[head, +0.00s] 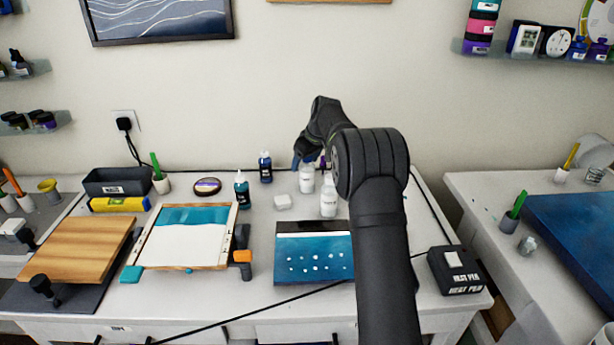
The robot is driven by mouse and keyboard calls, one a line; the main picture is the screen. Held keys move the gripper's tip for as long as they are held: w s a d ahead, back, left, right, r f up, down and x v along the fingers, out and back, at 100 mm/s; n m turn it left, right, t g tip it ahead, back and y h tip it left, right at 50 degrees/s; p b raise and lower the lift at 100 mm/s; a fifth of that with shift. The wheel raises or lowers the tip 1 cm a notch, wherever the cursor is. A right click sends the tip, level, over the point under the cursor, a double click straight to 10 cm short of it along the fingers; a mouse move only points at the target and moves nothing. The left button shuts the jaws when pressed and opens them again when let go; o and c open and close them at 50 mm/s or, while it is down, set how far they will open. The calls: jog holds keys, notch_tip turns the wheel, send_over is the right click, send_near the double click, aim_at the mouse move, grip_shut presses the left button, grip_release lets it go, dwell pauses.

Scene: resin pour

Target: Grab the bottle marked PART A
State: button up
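Two white bottles stand near the back of the white table: one farther back (307,182) and one nearer and to the right (328,200). Their labels are too small to read, so I cannot tell which is marked PART A. My gripper (308,161) points down at the top of the farther bottle. Dark and bluish finger parts show close to that bottle's cap. My own arm partly hides the gripper, and I cannot tell whether the fingers touch the bottle or how far apart they are.
Dark blue bottles (265,167) (242,190) and a small white block (283,201) stand to the left. A blue panel (312,251) lies in front. A framed teal-and-white panel (184,237) is farther left. A black HEAT PEN box (458,271) sits at right.

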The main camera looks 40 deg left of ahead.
jog(key=c, duration=1.3)
jog(key=shift+c, duration=0.2)
jog(key=shift+r, duration=0.1)
